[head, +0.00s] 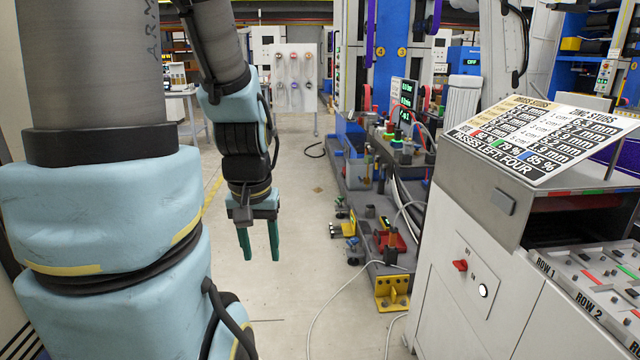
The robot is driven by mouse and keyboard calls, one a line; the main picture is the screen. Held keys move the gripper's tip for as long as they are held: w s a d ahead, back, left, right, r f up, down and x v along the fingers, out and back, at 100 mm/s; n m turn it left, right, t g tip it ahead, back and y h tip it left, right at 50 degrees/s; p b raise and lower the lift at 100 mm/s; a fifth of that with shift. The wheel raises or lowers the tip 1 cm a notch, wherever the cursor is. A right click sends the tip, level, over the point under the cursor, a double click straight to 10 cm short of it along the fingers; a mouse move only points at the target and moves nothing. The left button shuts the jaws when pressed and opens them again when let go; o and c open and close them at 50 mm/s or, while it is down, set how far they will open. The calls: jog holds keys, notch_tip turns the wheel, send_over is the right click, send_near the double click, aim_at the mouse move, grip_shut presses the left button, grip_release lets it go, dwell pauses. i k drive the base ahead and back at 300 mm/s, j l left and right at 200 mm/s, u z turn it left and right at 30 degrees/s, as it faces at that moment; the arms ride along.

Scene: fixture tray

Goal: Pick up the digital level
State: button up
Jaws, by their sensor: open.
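My gripper (260,252) hangs at left of centre in the head view, pointing down over the bare floor. Its two green fingers are apart with nothing between them. I cannot make out a digital level for certain. The fixture tray (565,277), marked ROW 1 and ROW 2, sits on the white cabinet at the lower right, cut off by the picture edge. It has small coloured marks and recesses. My gripper is well to the left of it and touches nothing.
A sloped sign board (545,140) stands above the tray on the white cabinet (465,265). A low grey bench with cluttered parts runs beside it, with a yellow bracket (392,293) at its near end. A white cable (335,295) crosses the floor. Floor around my gripper is clear.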

aim_at(386, 224)
jog(key=i, duration=2)
jog(key=i+z, duration=0.1)
jog(key=i, duration=0.5)
jog(key=i+j+z, duration=0.15)
jog(key=i, duration=0.45)
jog(key=i+j+z, duration=0.1)
jog(key=i, duration=0.5)
